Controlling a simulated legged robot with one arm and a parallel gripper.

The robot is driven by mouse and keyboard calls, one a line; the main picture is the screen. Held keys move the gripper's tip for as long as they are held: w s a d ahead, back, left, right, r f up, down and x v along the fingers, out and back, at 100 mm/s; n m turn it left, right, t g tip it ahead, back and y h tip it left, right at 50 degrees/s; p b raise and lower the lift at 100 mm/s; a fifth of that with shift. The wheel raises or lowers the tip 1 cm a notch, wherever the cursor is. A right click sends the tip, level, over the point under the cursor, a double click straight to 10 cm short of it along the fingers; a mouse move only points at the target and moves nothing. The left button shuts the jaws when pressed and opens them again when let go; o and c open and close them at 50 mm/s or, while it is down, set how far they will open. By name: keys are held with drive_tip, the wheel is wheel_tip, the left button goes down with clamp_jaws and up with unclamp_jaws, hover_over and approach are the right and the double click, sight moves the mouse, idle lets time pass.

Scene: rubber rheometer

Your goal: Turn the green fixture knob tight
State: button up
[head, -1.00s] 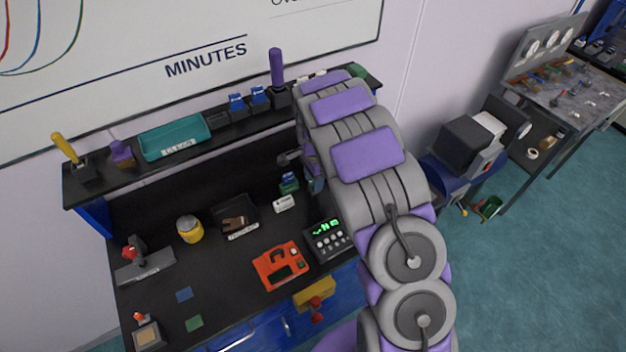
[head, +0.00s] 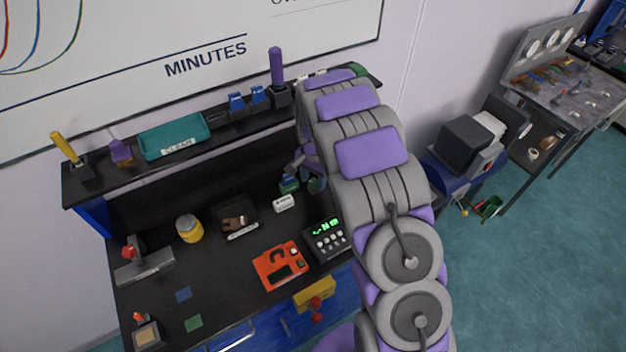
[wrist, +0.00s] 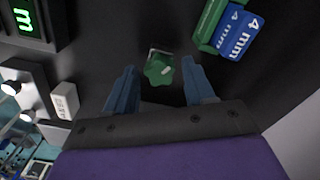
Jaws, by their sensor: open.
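The green fixture knob (wrist: 158,70) shows in the wrist view as a lobed green handle with a pale mark on top, on a dark surface. My gripper (wrist: 160,66) is open, with one blue finger to the left of the knob and one to the right. Gaps show between the knob and both fingers, so it is not gripped. In the head view my gripper is mostly hidden behind my arm, over the back right of the bench (head: 140,295). I cannot clearly make out the knob there.
Green and blue blocks marked 4 mm (wrist: 238,32) lie close to the right finger in the wrist view. A white block (wrist: 65,100) and a display unit (wrist: 27,20) are on the left. An orange-red panel (head: 281,266) lies at the bench front; the shelf (head: 225,130) runs behind.

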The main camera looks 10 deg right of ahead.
drive_tip(key=n, duration=0.6)
drive_tip(key=shift+a, duration=0.1)
drive_tip(key=n, duration=0.6)
drive_tip(key=shift+n, duration=0.4)
drive_tip(key=shift+c, duration=0.3)
drive_tip(key=c, duration=0.8)
drive_tip(key=m, duration=0.4)
drive_tip(key=shift+m, duration=0.3)
drive_tip(key=shift+c, duration=0.2)
drive_tip(key=m, duration=0.4)
drive_tip(key=shift+m, duration=0.3)
